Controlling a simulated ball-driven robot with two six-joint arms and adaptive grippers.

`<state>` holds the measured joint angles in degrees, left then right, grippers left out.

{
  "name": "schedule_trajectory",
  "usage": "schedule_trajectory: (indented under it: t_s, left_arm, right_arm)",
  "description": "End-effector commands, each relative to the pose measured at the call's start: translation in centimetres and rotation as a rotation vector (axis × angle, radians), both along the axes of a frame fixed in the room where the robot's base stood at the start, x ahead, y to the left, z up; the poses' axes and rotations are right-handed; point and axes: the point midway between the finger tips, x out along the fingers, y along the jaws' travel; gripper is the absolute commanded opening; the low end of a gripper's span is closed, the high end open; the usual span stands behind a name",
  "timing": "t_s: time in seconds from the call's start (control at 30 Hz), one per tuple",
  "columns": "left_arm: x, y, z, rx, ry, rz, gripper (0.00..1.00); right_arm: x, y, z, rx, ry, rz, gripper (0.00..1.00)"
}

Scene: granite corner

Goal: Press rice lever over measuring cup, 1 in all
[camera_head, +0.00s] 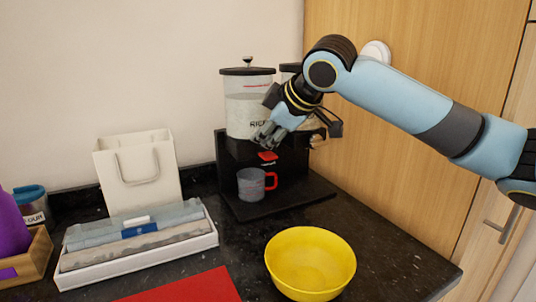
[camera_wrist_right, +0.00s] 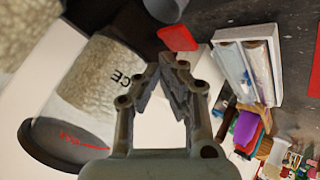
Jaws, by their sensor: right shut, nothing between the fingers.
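The dispenser's clear container (camera_head: 248,112), labelled RICE, stands on a black stand and holds pale grain. The red rice lever (camera_head: 267,156) sits under it, above the clear measuring cup (camera_head: 251,184) with its red handle. My right gripper (camera_head: 266,138) is shut and empty in front of the container's lower part, just above the lever. In the right wrist view the fingertips (camera_wrist_right: 172,62) come together close to the red lever (camera_wrist_right: 178,38); whether they touch it, I cannot tell. The cup partly shows at the top edge there (camera_wrist_right: 165,8). My left gripper is not in view.
A yellow bowl (camera_head: 310,262) stands at the front of the dark counter. A white tray (camera_head: 140,262) with rolled packs and a white paper bag (camera_head: 137,172) stand on the left. A second container is mostly hidden behind my right arm. A wooden panel stands at the right.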

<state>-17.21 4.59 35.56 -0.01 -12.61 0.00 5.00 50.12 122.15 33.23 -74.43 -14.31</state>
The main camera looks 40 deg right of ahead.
Motion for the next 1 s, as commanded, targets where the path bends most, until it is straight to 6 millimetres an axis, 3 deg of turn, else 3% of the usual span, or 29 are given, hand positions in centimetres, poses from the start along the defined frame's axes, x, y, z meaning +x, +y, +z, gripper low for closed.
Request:
schedule_trajectory:
  t_s: [1.0]
  left_arm:
    - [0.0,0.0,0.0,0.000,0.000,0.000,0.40]
  right_arm:
    - [0.0,0.0,-1.3,0.000,0.000,0.000,0.00]
